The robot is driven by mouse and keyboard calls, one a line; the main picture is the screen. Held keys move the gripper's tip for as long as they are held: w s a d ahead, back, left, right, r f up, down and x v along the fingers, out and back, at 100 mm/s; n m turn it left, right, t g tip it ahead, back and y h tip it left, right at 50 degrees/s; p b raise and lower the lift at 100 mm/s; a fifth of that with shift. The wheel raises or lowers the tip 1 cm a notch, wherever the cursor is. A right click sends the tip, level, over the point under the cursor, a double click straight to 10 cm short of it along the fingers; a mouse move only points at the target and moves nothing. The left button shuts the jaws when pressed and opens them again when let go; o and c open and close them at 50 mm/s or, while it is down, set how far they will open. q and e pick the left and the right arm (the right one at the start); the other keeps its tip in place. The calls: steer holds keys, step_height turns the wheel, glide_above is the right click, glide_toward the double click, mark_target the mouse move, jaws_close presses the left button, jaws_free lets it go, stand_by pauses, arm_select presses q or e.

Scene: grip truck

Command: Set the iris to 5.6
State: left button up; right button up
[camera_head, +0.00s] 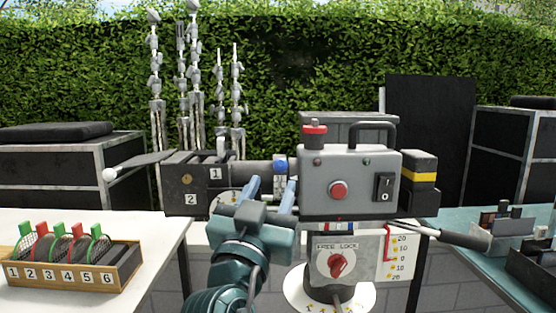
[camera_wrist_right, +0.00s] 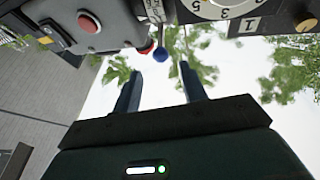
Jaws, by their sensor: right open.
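The grey camera (camera_head: 350,182) stands in the middle of the head view. Its dark lens barrel (camera_head: 257,172) runs left to a black matte box marked 1 and 2 (camera_head: 195,186). A blue ball knob (camera_head: 281,166) sits at the barrel by the body. The wrist view shows this blue knob (camera_wrist_right: 160,54) beside a red one (camera_wrist_right: 146,45). A white numbered dial (camera_head: 224,202) sits under the lens, partly hidden; it shows in the wrist view too (camera_wrist_right: 222,8). The iris setting is unreadable. My right gripper (camera_head: 270,188) is open and empty, just below the barrel and blue knob. My left gripper is out of view.
A red-knobbed FREE LOCK head (camera_head: 336,262) and a scale plate (camera_head: 398,252) are below the camera. A pan handle (camera_head: 450,234) reaches right. A wooden numbered tray (camera_head: 75,275) stands on the left white table. Cases and stands are behind.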

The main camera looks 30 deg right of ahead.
mark_target(279, 169)
steer(key=p+x, duration=0.1)
steer(key=x, duration=0.6)
steer(key=shift+w+d+r, duration=0.1)
steer(key=shift+w, duration=0.15)
steer(key=shift+c, duration=0.3)
jaws_close()
